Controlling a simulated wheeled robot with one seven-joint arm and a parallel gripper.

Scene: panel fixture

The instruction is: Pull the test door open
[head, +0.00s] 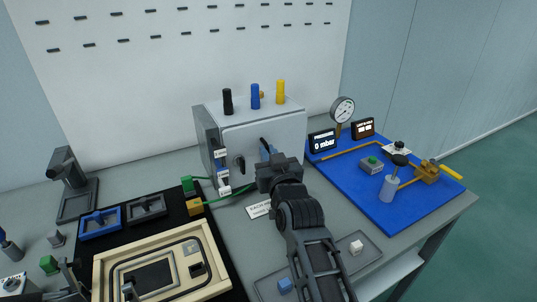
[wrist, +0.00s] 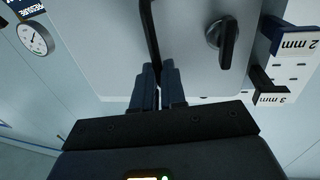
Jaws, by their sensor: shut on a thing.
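The test door (head: 233,142) is the pale grey front panel of a metal box on the bench; it also fills the top of the wrist view (wrist: 190,75). It looks closed or nearly so. A black bar handle (wrist: 149,30) stands on the door. My gripper (wrist: 158,88) is shut on the end of this handle, with its fingers close to the panel. In the head view my gripper (head: 266,155) is in front of the door and hides part of the handle. A black turn knob (head: 240,162) sits beside the handle, apart from my fingers.
Black, blue and yellow posts (head: 255,97) stand on the box. Labelled gauges (head: 221,172) hang at its left side. A blue board (head: 385,205) with a pressure gauge is at right. A beige frame (head: 160,262) and a small tray (head: 362,262) lie in front.

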